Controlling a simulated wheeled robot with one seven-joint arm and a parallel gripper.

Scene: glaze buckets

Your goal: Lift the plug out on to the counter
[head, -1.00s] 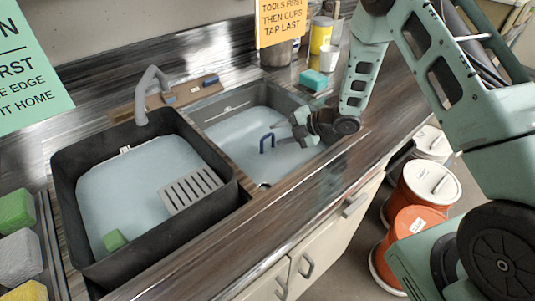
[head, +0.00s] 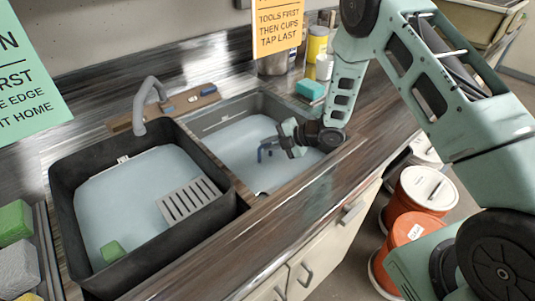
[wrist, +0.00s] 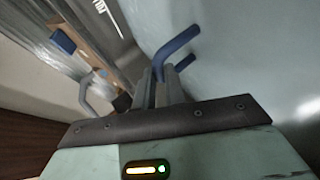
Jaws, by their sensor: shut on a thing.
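The plug's blue bent handle (head: 263,152) shows in the right basin (head: 222,158), which holds pale, cloudy liquid. My gripper (head: 284,143) is low over this basin, shut on the handle. In the wrist view, the blue handle (wrist: 176,48) passes between the fingertips of my gripper (wrist: 167,78), and one bent end sticks out beyond them. The rest of the plug cannot be made out, and part of the handle is hidden by the fingers. The counter (head: 225,235) runs along the front of the basins.
A black basin (head: 245,205) on the left holds liquid, a grey slotted rack (head: 188,200) and a green block (head: 112,251). A grey tap (head: 148,95) stands behind it. A teal sponge (head: 310,89) and a yellow can (head: 317,43) are at the back right. The front counter strip is clear.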

